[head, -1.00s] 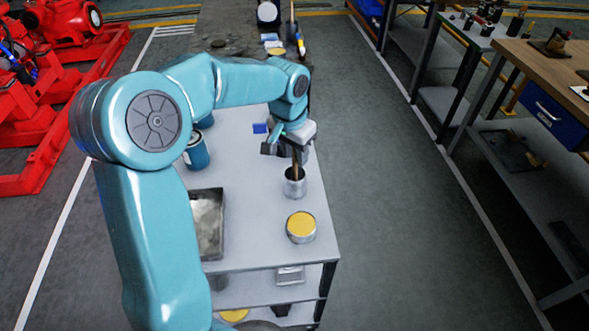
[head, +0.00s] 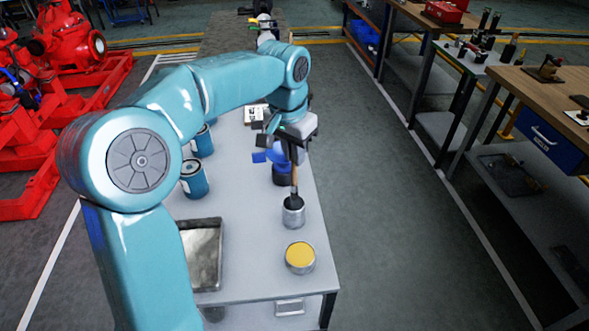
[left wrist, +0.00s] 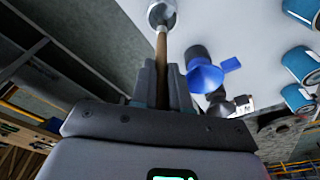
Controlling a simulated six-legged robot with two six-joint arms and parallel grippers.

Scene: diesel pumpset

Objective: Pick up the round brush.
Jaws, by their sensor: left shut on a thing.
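The round brush (head: 294,183) has a wooden handle and a dark head. It stands roughly upright, with its dark head at the mouth of a small metal can (head: 293,217); how much of it is inside I cannot tell. My left gripper (head: 291,155) is above the can, shut on the handle. In the left wrist view the brush handle (left wrist: 161,52) runs from between the fingers of the left gripper (left wrist: 162,84) to the metal can (left wrist: 163,14). My right gripper is not in view.
A tin with a yellow top (head: 300,257) stands in front of the can. A metal tray (head: 203,250) and blue cans (head: 194,180) are to the left. A blue funnel-like object (left wrist: 206,76) is close beside the gripper. The trolley's right edge is near; floor lies beyond.

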